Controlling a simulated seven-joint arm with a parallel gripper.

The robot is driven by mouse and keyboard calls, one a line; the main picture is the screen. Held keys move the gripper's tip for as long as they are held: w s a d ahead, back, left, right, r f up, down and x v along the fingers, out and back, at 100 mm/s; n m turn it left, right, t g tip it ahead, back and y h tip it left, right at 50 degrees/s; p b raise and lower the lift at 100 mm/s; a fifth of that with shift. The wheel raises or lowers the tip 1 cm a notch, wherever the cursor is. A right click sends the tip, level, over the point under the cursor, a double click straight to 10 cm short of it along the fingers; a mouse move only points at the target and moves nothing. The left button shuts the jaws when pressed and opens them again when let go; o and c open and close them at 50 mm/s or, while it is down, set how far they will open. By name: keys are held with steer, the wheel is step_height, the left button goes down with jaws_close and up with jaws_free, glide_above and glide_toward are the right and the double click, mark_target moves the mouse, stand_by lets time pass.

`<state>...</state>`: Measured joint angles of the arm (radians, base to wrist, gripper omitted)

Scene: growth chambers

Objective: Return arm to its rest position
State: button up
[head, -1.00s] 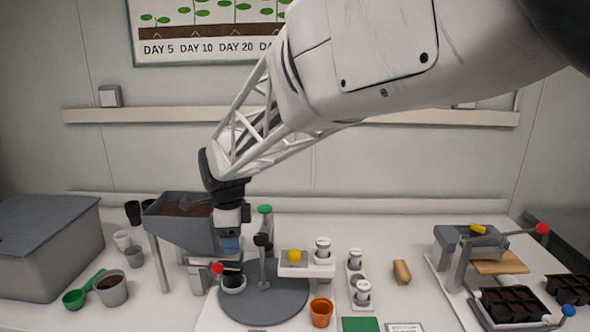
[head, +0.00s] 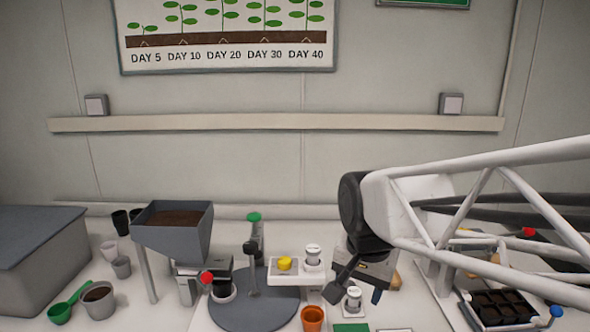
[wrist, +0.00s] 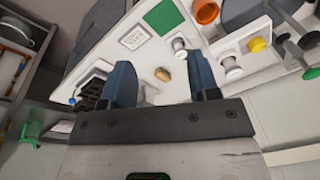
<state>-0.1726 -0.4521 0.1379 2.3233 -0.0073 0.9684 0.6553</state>
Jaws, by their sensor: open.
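My gripper (head: 358,287) is at the right of the middle in the head view, above the bench beside the white-lidded jars. In the wrist view my gripper (wrist: 163,82) has its two blue fingers spread wide apart with nothing held between them. A tan block (wrist: 165,76) shows on the bench below, in the gap between the fingers. In the head view my arm reaches in from the right edge and covers part of the right-hand station.
A soil hopper (head: 172,222) stands left of a grey round plate (head: 240,312). An orange pot (head: 313,319) and a platform with a yellow knob (head: 285,264) are near the middle. A black seedling tray (head: 502,306) is at right. The space above the left bench is clear.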

steer(key=s+d+f+n, duration=0.3)
steer(key=s+d+n, duration=0.2)
steer(key=s, duration=0.5)
steer(key=shift+s+d+t, duration=0.4)
steer(key=shift+d, duration=0.75)
steer(key=shift+o, duration=0.6)
steer(key=shift+w+r, duration=0.1)
steer(key=shift+w, duration=0.05)
